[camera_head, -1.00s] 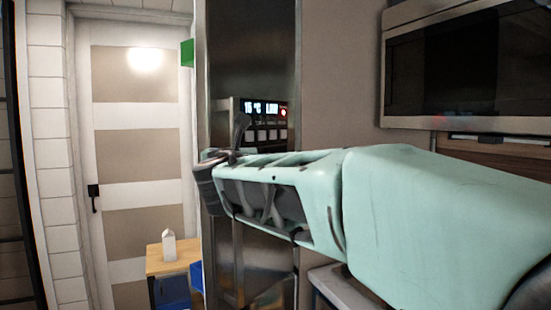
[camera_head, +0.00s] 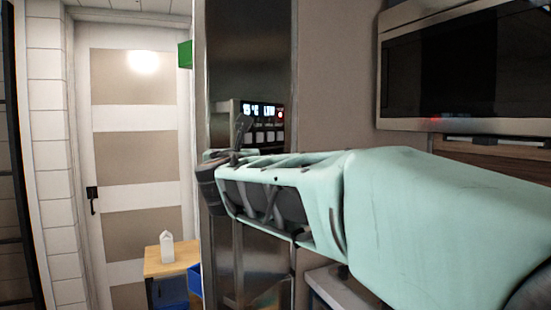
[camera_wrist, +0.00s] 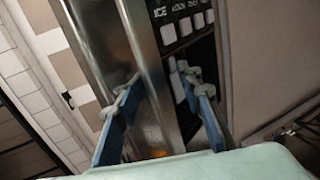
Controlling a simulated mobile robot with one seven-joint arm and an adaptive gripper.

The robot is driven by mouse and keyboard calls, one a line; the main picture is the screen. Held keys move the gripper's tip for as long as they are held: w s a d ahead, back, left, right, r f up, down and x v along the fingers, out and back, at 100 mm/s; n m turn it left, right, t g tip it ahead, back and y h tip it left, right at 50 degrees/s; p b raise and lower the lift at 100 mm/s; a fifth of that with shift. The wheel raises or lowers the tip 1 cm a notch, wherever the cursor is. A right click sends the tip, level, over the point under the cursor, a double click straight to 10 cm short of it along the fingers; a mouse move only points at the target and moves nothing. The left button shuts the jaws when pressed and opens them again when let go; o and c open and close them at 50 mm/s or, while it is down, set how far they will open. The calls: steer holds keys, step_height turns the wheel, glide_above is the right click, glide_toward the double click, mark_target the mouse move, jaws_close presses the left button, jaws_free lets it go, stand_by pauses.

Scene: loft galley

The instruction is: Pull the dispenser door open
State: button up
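The dispenser is a tall steel unit (camera_head: 250,50) with a lit display and button panel (camera_head: 264,112), left of centre in the head view. In the wrist view, the labelled button panel (camera_wrist: 185,22) is at the top. A vertical steel strip (camera_wrist: 150,45) runs down beside it. My gripper (camera_wrist: 158,80) is open, with one blue finger left of the strip and one right of it, below the buttons. I cannot tell whether either finger touches the steel. In the head view my arm hides the part of the unit below the panel.
A panelled room door (camera_head: 138,150) stands at the left. A small wooden table (camera_head: 172,264) with a white carton (camera_head: 167,246) is in front of it, with a blue bin (camera_head: 194,279) beside it. A built-in oven or microwave (camera_head: 400,122) is at the upper right.

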mark_target(235, 110)
steer(key=shift+s+a+f, duration=0.1)
steer(key=shift+a, duration=0.05)
steer(key=shift+r, duration=5.3)
steer(key=shift+f, duration=0.35)
steer(key=s+d+p, duration=0.1)
steer(key=s+d, duration=0.6)
steer(key=d, duration=0.3)
steer(key=shift+f+p, duration=0.15)
steer(key=shift+p, duration=0.25)
steer(key=shift+s, duration=0.1)
